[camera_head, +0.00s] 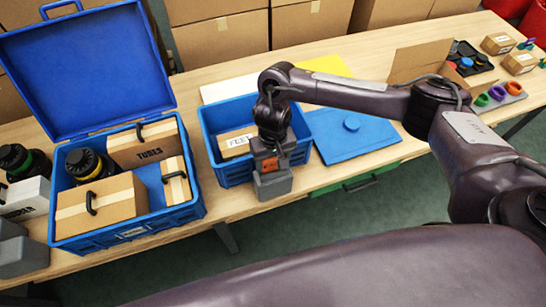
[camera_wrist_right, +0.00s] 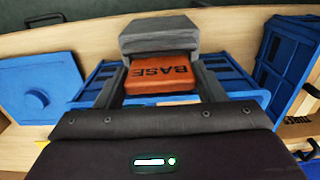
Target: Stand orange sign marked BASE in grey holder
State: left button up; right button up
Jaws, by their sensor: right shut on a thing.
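The orange sign (camera_head: 270,165) is between the fingers of my right gripper (camera_head: 268,152), which is shut on it. In the right wrist view the sign (camera_wrist_right: 160,85) shows the word BASE, upside down, with a finger of the right gripper (camera_wrist_right: 162,85) on each side. The grey holder (camera_head: 273,186) stands at the table's front edge, directly below the sign. In the wrist view the holder (camera_wrist_right: 158,38) meets the sign's far edge. How deep the sign sits in it is hidden. My left gripper is out of view.
A blue bin (camera_head: 234,178) with a boxed part labelled FEET (camera_head: 237,142) is just behind and left of the holder. An open blue crate (camera_head: 130,236) with cartons stands further left. A blue lid (camera_head: 352,146) lies to the right.

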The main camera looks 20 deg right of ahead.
jog(key=shift+f, duration=0.6)
dwell(0.6)
jog(key=shift+f+p, duration=0.2)
jog(key=shift+p, duration=0.3)
jog(key=shift+f, duration=0.15)
dwell(0.4)
jog(key=o, duration=1.3)
notch_tip(320, 180, up, 7)
jog(key=p, duration=0.9)
